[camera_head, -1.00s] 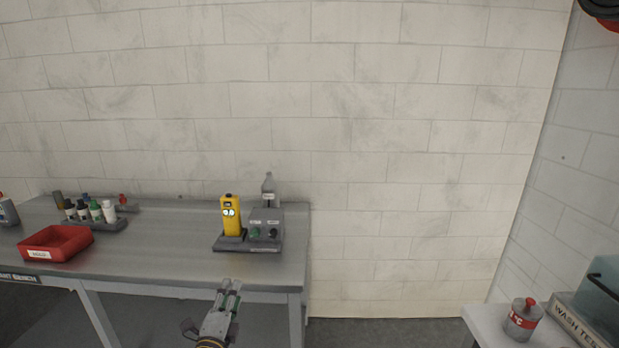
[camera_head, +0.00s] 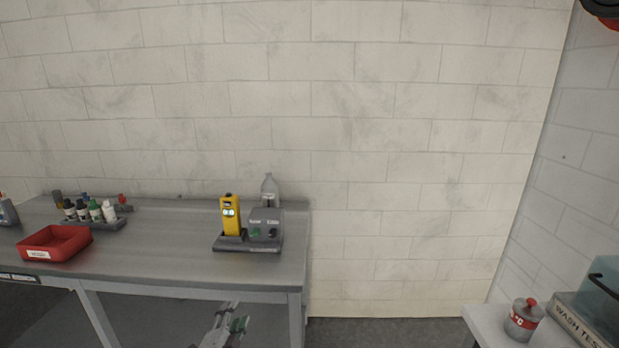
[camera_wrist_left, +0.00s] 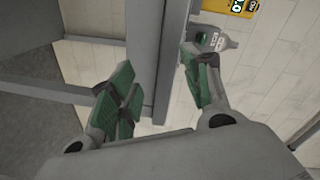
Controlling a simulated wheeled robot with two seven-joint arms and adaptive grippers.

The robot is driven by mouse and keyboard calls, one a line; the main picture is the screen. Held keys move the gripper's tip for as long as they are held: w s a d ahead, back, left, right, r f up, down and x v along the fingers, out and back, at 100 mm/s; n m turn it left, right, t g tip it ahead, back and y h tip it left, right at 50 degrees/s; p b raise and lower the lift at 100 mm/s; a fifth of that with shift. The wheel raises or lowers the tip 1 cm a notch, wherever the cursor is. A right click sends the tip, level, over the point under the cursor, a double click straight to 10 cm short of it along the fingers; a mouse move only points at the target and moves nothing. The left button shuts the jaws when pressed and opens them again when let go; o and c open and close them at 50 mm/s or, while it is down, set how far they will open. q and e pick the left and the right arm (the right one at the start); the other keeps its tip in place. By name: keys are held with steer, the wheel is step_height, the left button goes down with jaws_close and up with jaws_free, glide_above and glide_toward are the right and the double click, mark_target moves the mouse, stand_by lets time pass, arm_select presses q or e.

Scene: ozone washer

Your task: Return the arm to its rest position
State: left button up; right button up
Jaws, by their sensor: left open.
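My left gripper (camera_head: 238,322) is low at the bottom of the head view, in front of and below the bench's front edge. Its green-padded fingers are spread apart and empty in the left wrist view (camera_wrist_left: 160,88). The bench edge lies beyond the fingers there. My right gripper is in neither view.
The grey bench (camera_head: 170,270) holds a red tray (camera_head: 55,256), a bottle rack (camera_head: 105,223) and a yellow device (camera_head: 231,216) on a grey dock (camera_head: 247,246). A side table (camera_head: 487,321) with a red-and-grey canister (camera_head: 523,322) stands at right. Floor between is clear.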

arm_select(q)
steer(key=s+a+f+n+g, duration=0.25)
steer(key=s+f, duration=0.25)
steer(key=f, duration=0.8)
steer(key=s+a+f+n+g, duration=0.25)
steer(key=s+f, duration=0.25)
steer(key=f, duration=0.7)
steer(key=s+a+f+n+g, duration=0.25)
steer(key=s+f, duration=0.25)
steer(key=f, duration=0.8)
steer(key=s+f+n+g, duration=0.1)
steer(key=s+f, duration=0.5)
steer(key=s, duration=0.6)
steer(key=s+a+f+n+g, duration=0.1)
steer(key=s+f+g, duration=0.3)
steer(key=s, duration=0.9)
steer(key=s+f+n+g+y, duration=0.1)
steer(key=s+f+n+g, duration=0.1)
steer(key=s+f, duration=0.8)
steer(key=shift+s+a+g, duration=0.15)
steer(key=shift+s+g, duration=0.3)
steer(key=shift+s, duration=0.75)
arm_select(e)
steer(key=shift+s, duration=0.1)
